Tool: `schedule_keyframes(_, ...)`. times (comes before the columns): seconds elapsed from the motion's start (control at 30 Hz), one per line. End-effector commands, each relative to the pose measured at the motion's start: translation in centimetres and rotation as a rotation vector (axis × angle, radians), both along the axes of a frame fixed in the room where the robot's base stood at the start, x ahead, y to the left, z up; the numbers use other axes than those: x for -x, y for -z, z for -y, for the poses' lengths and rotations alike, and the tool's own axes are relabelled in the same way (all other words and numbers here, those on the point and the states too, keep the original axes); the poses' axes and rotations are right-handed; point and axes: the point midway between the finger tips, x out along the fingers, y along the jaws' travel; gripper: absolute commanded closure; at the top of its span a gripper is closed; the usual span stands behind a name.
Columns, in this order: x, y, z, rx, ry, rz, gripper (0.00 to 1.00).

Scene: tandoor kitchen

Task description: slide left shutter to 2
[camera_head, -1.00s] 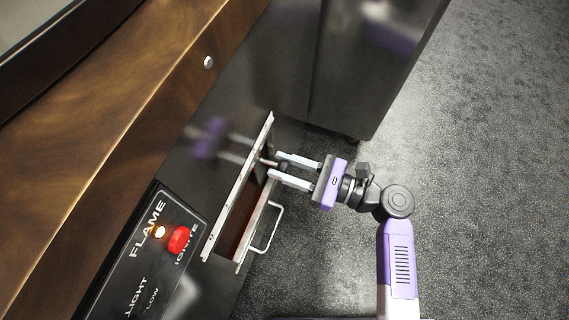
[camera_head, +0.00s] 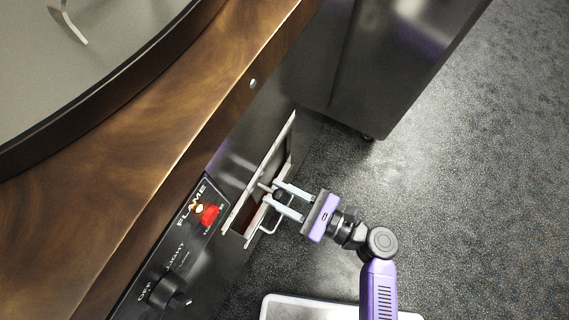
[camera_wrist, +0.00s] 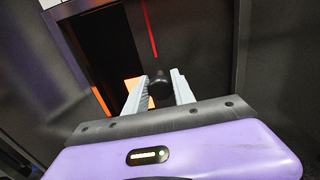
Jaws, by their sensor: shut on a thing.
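The shutter's dark round knob (camera_head: 281,195) on a short metal stem sits between the fingers of my gripper (camera_head: 282,199). My gripper is shut on this knob. In the wrist view the knob (camera_wrist: 159,86) shows between the two pale fingertips (camera_wrist: 159,92). The knob stands in front of a slot with a pale metal frame (camera_head: 262,165) in the dark steel front. The slot's lower-left part is open and reddish inside. A wire handle (camera_head: 270,222) shows just below the fingers. No number marks are readable at the slot.
A steel cabinet (camera_head: 390,60) stands at the upper right. A pale-rimmed tray (camera_head: 300,298) lies at the bottom. Floor at right is clear.

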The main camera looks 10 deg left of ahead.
Motion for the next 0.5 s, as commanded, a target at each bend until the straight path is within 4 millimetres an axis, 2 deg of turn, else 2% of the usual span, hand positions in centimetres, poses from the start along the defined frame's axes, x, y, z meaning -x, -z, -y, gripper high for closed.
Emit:
schedule_keyframes(0.2,-0.07,0.17,0.14,0.002,0.003,-0.001,1.00)
schedule_keyframes(0.23,-0.08,0.17,0.14,0.002,0.003,-0.001,0.66)
schedule_keyframes(0.3,-0.08,0.16,0.15,0.002,0.003,0.000,0.52)
schedule_keyframes(0.5,-0.09,0.08,0.10,0.001,0.002,0.001,0.50)
